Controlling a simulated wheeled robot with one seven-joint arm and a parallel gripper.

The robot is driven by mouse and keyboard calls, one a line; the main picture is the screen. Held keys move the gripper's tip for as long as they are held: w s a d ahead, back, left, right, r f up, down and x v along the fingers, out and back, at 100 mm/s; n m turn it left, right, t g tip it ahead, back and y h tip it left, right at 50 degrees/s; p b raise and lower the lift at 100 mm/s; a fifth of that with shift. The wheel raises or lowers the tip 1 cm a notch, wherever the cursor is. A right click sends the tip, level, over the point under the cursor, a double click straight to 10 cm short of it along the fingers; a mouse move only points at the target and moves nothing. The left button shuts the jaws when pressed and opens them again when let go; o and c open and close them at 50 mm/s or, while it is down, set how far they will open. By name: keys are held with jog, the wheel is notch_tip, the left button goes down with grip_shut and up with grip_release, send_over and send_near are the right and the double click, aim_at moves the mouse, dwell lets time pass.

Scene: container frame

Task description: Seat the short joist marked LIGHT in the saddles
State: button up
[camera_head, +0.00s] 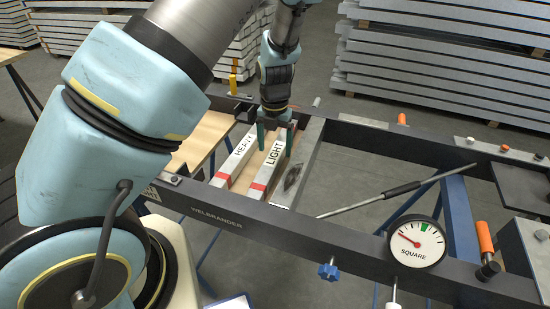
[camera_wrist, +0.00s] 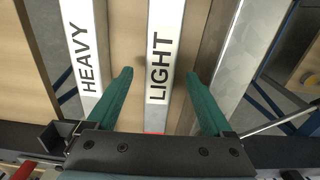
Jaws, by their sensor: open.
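The LIGHT joist (camera_head: 262,178) is a pale bar with a black word and a red band near its front end. It lies beside the HEAVY joist (camera_head: 238,158), on its right. In the wrist view the LIGHT joist (camera_wrist: 160,70) runs between my two green fingers, with a gap on each side. My gripper (camera_head: 273,138) is open, pointing down over it; it also shows in the wrist view (camera_wrist: 159,76). The fingers hide part of the joist. A dark bracket (camera_wrist: 62,135) sits on the frame's rail at lower left; I cannot tell whether it is a saddle.
The black frame's front rail (camera_head: 330,245) carries a SQUARE gauge (camera_head: 417,241) and a blue knob (camera_head: 328,271). A wide grey cross-member (camera_head: 305,160) stands just right of the LIGHT joist. A rod (camera_head: 400,189) crosses the otherwise open bay. Stacked grey beams (camera_head: 440,60) stand behind.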

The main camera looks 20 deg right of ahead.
aim_at(275, 153)
jog(key=shift+w+d+f, duration=0.1)
jog(key=shift+f, duration=1.75)
grip_shut()
